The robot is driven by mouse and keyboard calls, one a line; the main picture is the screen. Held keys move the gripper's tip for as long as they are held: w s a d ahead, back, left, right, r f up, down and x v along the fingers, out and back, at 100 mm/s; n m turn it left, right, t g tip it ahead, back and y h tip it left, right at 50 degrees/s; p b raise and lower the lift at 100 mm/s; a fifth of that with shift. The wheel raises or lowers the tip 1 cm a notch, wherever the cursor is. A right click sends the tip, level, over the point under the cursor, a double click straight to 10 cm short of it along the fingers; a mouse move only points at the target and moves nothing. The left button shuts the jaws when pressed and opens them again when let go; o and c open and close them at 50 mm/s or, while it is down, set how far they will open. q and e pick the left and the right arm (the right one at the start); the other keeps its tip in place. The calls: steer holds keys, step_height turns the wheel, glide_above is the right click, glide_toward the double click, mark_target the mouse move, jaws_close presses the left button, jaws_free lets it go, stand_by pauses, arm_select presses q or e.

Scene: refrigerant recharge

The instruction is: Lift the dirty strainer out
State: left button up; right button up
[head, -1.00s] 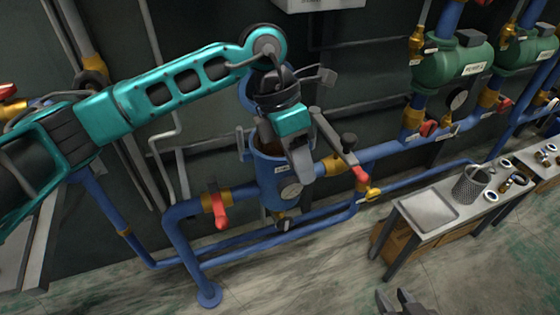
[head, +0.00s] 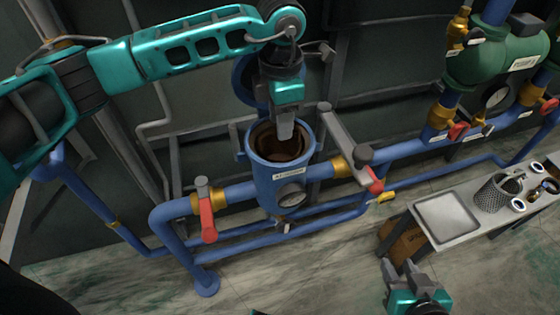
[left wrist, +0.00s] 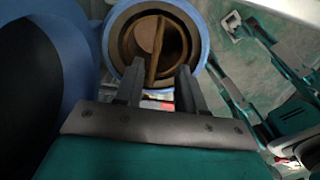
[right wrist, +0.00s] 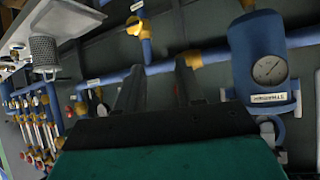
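The dirty strainer (head: 268,146) is a brown basket seated inside the open blue housing (head: 268,178). In the left wrist view its round brown inside (left wrist: 145,32) shows, with a bar handle (left wrist: 157,50) across it. My left gripper (head: 285,136) points down over the housing's mouth. In the left wrist view its fingers (left wrist: 160,76) are apart, with the near end of the bar close to the gap; I cannot tell whether they touch it. My right gripper (head: 405,268) is open and empty, away from the housing near the bench.
The housing's blue lid (head: 246,84) stands open behind it. Red-handled valves (head: 207,220) and (head: 374,182) flank the housing on blue pipes. A bench at right carries a grey tray (head: 447,218) and a mesh strainer basket (head: 494,193). A grey swing arm (head: 342,135) stands beside the housing.

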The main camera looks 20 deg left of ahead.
arm_select(q)
steer(key=f, duration=0.5)
steer(key=shift+w+a+f, duration=0.2)
steer(key=shift+w+f, duration=0.1)
steer(key=shift+w, duration=0.05)
jaws_close()
steer(key=shift+r, duration=0.1)
stand_by(1.1)
